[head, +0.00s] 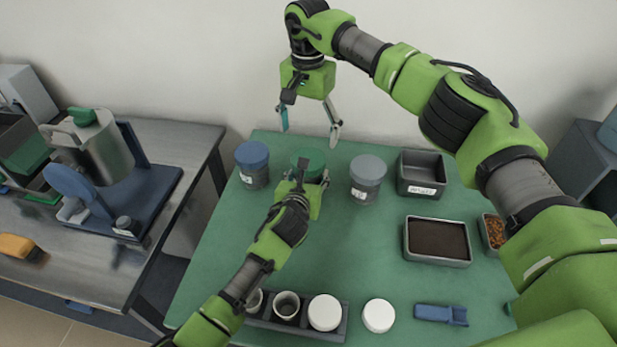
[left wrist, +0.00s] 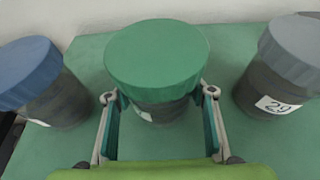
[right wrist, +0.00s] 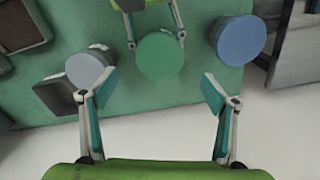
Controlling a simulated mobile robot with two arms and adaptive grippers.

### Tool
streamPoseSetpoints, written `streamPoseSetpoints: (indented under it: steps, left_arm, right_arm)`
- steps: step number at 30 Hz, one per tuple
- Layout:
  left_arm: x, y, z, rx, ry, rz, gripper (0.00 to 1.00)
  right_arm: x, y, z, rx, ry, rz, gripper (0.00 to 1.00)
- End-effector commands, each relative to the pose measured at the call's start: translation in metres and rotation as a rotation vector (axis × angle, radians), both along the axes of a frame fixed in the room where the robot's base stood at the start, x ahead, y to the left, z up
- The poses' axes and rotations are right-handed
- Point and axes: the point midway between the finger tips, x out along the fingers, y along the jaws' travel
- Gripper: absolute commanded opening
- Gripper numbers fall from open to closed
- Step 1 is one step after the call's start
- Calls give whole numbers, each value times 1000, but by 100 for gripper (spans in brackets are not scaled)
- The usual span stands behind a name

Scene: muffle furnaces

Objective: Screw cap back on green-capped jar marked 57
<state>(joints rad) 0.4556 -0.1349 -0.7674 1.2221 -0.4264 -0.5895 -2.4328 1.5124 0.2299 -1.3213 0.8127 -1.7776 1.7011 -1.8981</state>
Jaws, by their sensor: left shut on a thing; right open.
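The green-capped jar (head: 307,159) stands on the green table between a blue-capped and a grey-capped jar. Its green cap (left wrist: 158,55) sits level on top; how tightly cannot be told. My left gripper (head: 308,182) is shut on the jar body, one finger on each side just below the cap, as the left wrist view shows. The jar's label is mostly hidden, so its number cannot be read. My right gripper (head: 310,134) is open and empty above and behind the jar, pointing down. In the right wrist view the green cap (right wrist: 160,56) lies beyond its spread fingers.
The blue-capped jar (head: 252,158) and grey-capped jar (head: 368,172), labelled 29, stand close on either side. Trays (head: 437,241) stand to the right. A rack with cups (head: 335,337), a white lid (head: 378,315) and a blue item (head: 440,315) lie in front.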

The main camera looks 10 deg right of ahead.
Motion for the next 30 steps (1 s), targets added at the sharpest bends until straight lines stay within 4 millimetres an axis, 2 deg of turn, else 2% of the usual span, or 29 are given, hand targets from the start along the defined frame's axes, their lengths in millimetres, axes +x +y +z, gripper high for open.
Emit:
streamPoseSetpoints:
  steps: [6,17,20,30]
  left_arm:
    - [0,0,-1,1,2,1,0]
    - [0,0,-2,2,3,1,0]
    - [0,0,-2,2,3,1,0]
    - [0,0,-2,2,3,1,0]
  right_arm:
    - [0,-1,0,1,1,-107,79]
    - [0,-1,-3,1,3,-109,79]
    - [0,-1,-11,0,3,-109,79]
    - [-1,-1,-62,0,3,-107,79]
